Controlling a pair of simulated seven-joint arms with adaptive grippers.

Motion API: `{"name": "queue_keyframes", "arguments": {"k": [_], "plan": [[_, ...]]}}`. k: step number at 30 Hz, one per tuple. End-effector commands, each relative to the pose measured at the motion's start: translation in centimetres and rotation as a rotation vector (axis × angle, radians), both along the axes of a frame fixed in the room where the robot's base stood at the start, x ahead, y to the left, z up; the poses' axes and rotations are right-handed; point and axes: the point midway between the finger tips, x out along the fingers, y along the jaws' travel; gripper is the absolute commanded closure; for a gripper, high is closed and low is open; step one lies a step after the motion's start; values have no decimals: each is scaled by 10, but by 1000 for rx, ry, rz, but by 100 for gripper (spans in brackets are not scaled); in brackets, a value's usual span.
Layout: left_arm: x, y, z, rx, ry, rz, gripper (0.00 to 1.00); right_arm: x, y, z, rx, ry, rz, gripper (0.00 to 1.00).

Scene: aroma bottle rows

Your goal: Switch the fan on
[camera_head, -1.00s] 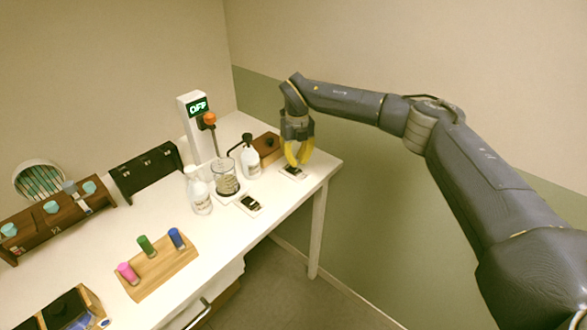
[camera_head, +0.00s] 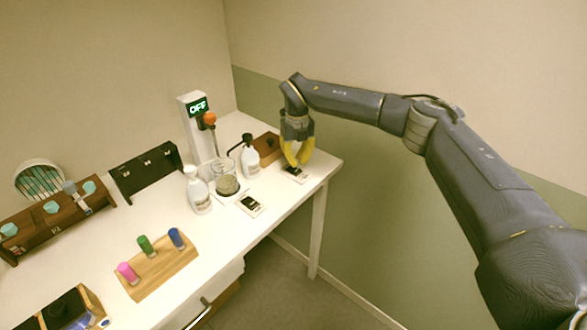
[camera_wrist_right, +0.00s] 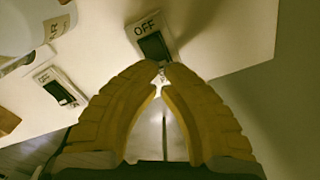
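A small white switch plate with a dark rocker (camera_head: 296,175) lies near the right end of the table. In the right wrist view this switch (camera_wrist_right: 152,38) has the label OFF above its dark rocker. My right gripper (camera_head: 299,165) points down over it, its yellow fingers in an arch. In the wrist view the fingertips (camera_wrist_right: 161,68) meet at the lower edge of the rocker. I cannot tell if they touch it. A white tower (camera_head: 196,126) has a lit display (camera_head: 197,106) reading OFF. A round slatted unit (camera_head: 39,180), possibly the fan, is at the left wall. My left gripper is out of view.
A second switch plate (camera_head: 250,205) lies to the left. Near it stand a glass beaker (camera_head: 226,182), a white bottle (camera_head: 198,190) and a pump bottle (camera_head: 250,160). A wooden block (camera_head: 268,147) is behind my gripper. A wooden rack (camera_head: 157,265) holds coloured vials.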

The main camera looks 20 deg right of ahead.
Motion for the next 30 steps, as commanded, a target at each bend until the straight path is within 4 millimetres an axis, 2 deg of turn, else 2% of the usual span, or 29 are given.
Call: {"name": "queue_keyframes", "arguments": {"k": [30], "plan": [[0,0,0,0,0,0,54,0,0,-8,0,0,0,100]]}}
